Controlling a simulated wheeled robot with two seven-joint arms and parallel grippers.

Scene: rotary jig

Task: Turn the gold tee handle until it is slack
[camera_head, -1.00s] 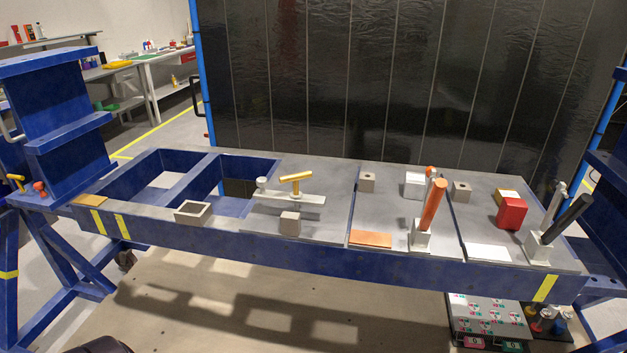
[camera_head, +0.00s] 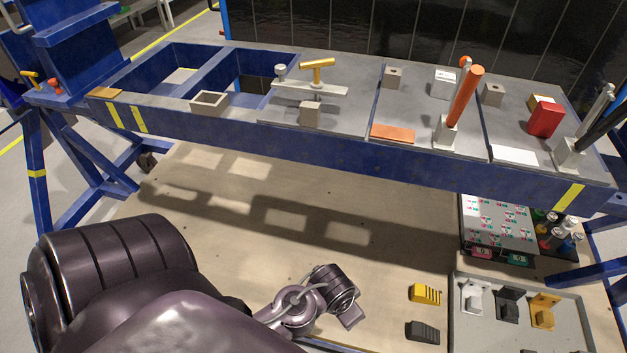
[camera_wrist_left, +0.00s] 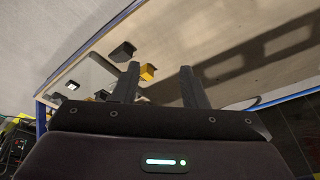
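The gold tee handle (camera_head: 317,68) stands upright on a grey clamp bar (camera_head: 325,89) on the blue rig's top plate, left of centre in the head view. Its crossbar lies roughly left to right. Nothing touches it. My left arm enters at the bottom left of the head view, well below and in front of the handle. In the left wrist view my left gripper (camera_wrist_left: 160,84) has its two fingers apart with nothing held between them. The handle cannot be made out in that view. My right gripper is in neither view.
A grey block (camera_head: 311,114) stands before the clamp bar, and an open square box (camera_head: 209,101) is to its left. An orange-handled lever (camera_head: 466,97) rises to the right. Below, a grey tray (camera_head: 465,335) and yellow block (camera_head: 424,293) lie beyond my arm.

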